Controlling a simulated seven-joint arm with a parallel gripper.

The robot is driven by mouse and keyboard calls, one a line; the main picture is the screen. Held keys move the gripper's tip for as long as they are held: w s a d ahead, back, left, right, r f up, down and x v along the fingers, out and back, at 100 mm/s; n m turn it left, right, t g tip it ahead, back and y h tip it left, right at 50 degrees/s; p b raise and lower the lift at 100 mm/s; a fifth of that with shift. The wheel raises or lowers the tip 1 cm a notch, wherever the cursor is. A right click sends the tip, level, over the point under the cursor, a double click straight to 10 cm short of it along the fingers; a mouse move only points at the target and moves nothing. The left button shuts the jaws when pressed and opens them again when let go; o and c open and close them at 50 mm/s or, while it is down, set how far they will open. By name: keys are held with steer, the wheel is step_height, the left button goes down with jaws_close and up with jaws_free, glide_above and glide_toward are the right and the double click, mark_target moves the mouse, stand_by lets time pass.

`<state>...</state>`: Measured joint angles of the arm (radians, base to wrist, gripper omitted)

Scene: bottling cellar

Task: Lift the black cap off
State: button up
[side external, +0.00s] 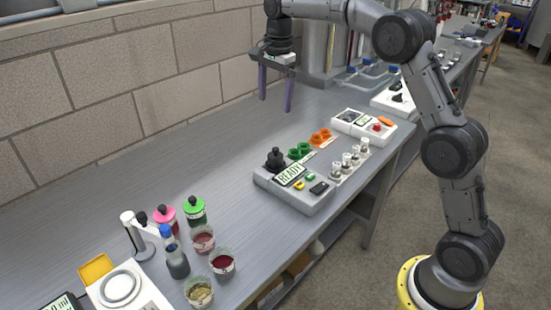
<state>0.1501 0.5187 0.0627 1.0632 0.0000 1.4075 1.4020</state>
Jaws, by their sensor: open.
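My gripper (275,103) is open and empty, held above the back of the grey bench with its two purple fingers pointing down. A black knob-shaped cap (275,160) stands upright at the left end of a grey instrument (299,203) with a READY display. The cap is below my gripper in the picture, clearly apart from it. I cannot tell what is under the cap.
Green (299,151) and orange (321,137) ring-like parts and several small white-topped vials (346,161) are beside the instrument. Bottles, cups (222,264) and a scale (122,287) crowd the front left. Bench left of the instrument is clear.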

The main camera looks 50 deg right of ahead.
mark_target(275, 148)
steer(key=shift+g, duration=0.5)
steer(key=f, duration=0.4)
steer(key=d+f, duration=0.1)
steer(key=f, duration=0.8)
steer(key=shift+w+d+f, duration=0.15)
steer(key=shift+w+f, duration=0.05)
steer(key=shift+w, duration=0.2)
steer(key=shift+f, duration=2.85)
steer(key=shift+c, duration=0.2)
steer(key=c, duration=1.4)
steer(key=shift+o, duration=0.2)
steer(key=shift+r, duration=0.1)
